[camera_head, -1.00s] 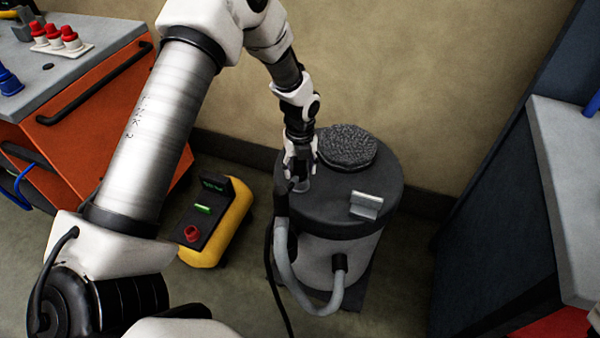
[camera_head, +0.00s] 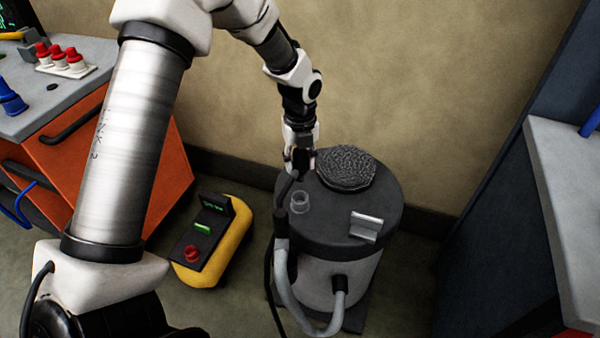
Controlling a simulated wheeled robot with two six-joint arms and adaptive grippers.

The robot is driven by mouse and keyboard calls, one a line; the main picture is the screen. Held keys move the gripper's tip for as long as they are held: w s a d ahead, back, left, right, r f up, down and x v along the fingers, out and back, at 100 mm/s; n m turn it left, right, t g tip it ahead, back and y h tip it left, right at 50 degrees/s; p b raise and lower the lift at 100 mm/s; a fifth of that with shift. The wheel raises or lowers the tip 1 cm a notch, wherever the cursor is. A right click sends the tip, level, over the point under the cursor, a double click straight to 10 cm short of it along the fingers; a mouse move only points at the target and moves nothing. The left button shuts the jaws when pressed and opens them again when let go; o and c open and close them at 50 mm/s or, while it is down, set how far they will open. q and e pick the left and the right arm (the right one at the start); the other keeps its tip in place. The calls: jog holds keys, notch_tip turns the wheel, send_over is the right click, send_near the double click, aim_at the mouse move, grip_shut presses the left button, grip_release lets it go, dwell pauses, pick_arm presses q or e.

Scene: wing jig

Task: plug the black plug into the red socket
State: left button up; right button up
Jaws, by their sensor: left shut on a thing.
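My left gripper (camera_head: 300,160) is over the left back part of the dark drum lid, beside the round textured pad. It is shut on the black plug, which is small and mostly hidden by the fingers. A dark cable (camera_head: 285,190) runs down from the gripper along the drum's left side. The red socket (camera_head: 192,253) is on the black top panel of a yellow box (camera_head: 238,235) on the floor, left of the drum and apart from the gripper. My right gripper is not in view.
The grey drum (camera_head: 330,215) carries a small ring-shaped holder (camera_head: 300,201), a textured pad (camera_head: 345,168), a metal bracket (camera_head: 366,226) and a grey hose (camera_head: 290,295). An orange cabinet (camera_head: 140,165) stands left. A grey-topped bench (camera_head: 572,200) is right.

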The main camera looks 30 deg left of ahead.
pick_arm(q)
jog(key=shift+r+p, duration=1.4)
jog(key=shift+p, duration=0.3)
